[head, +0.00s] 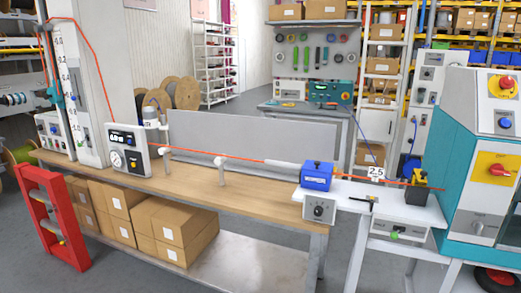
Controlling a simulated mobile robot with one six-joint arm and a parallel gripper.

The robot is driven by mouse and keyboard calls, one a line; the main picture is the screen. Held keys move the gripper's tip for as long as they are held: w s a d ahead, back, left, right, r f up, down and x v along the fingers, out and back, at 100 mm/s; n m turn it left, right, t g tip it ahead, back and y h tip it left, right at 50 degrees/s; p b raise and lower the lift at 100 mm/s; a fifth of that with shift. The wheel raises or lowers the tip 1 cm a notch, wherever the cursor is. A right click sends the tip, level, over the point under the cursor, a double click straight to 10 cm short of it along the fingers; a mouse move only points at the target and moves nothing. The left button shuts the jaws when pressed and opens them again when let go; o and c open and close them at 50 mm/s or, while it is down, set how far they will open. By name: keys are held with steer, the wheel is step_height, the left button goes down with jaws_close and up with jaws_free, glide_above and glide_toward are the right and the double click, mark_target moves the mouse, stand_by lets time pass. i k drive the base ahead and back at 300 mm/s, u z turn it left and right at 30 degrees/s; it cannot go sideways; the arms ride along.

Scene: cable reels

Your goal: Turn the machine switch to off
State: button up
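A teal and white machine (455,165) stands at the right edge, partly cut off by the frame. A red rotary switch (499,169) sits on a yellow plate on its front. A second red control (503,86) on a yellow plate is higher up on the slanted panel. I cannot read the position of either or tell which is the machine switch. A grey box with a dark round knob (319,210) is fixed at the right end of the workbench. My gripper is not in view.
A wooden workbench (255,187) carries an orange cable running through guides to a blue unit (317,175). Cardboard boxes (172,228) sit on its lower shelf. A red frame (52,217) stands at the left. A white side table (395,207) stands between bench and machine.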

mark_target(497, 169)
steer(key=z, duration=4)
steer(key=i, duration=0.1)
steer(key=u, duration=2.7)
